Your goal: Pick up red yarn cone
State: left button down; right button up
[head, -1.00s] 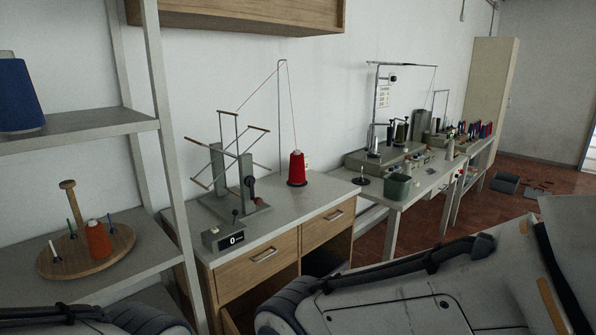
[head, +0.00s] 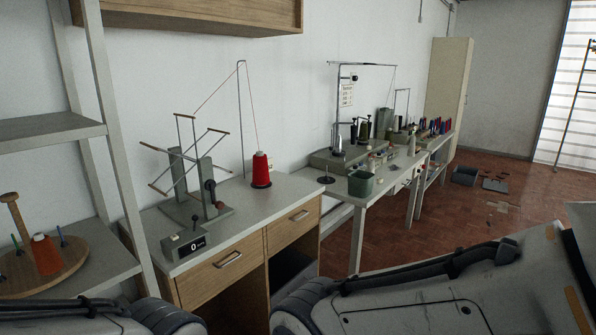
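A red yarn cone (head: 261,171) stands upright on the grey top of a wooden drawer cabinet (head: 240,205), near its back right part. A thread runs from the cone up to the tip of a thin metal stand behind it. An orange-red cone (head: 46,255) stands on a round wooden board on the shelf at the left. My arms show along the bottom edge, but neither gripper is in view.
A yarn winder (head: 195,175) with thin arms stands left of the red cone. A grey shelf rack (head: 105,140) rises at the left. A second table with a green bin (head: 361,184) stands to the right.

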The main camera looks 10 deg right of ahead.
aim_at(261, 173)
jog(key=z, duration=1.05)
jog(key=i, duration=3.35)
jog(key=u, duration=2.9)
jog(key=i, duration=0.1)
jog(key=z, duration=0.05)
